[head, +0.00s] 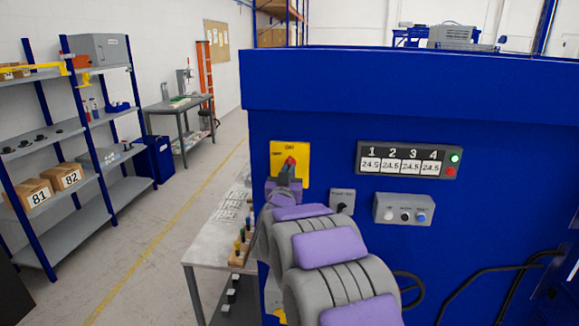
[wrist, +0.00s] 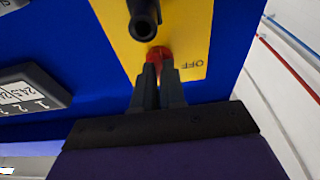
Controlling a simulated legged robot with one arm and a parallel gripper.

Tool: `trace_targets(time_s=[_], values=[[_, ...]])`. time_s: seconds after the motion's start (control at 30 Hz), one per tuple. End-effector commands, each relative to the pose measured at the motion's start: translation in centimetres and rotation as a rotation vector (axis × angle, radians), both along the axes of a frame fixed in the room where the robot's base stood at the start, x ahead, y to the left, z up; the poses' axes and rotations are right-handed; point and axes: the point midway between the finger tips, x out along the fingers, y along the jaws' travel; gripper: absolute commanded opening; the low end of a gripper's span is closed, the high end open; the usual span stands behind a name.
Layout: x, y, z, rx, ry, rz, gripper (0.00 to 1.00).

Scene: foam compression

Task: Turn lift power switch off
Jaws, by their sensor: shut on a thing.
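The power switch is a yellow plate (head: 303,150) with a red knob (head: 291,161) on the front of the blue machine. In the wrist view the plate (wrist: 195,35) appears upside down, with OFF lettering beside the red knob (wrist: 158,53). My gripper (head: 288,174) reaches the switch from below. In the wrist view its dark fingers (wrist: 158,70) are shut on the red knob, one on each side. The fingers hide part of the knob, and its exact turn angle is hard to tell.
A display panel (head: 408,160) reads 24.5 under each number, with a green light lit. A grey button box (head: 403,209) and a small black switch (head: 341,208) are nearby. A dark cylinder (wrist: 144,18) juts out close to the knob. A grey table (head: 204,254) stands left of my arm.

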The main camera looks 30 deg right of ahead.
Motion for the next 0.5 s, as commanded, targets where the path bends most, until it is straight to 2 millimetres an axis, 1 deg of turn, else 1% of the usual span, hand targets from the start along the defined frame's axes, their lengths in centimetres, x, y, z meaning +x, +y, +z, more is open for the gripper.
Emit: trace_targets(time_s=[0.27, 0.5], values=[[0.02, 0.03, 0.11, -0.008, 0.004, 0.001, 0.00], [0.00, 0.00, 0.19, -0.075, 0.050, 0.001, 0.00]])
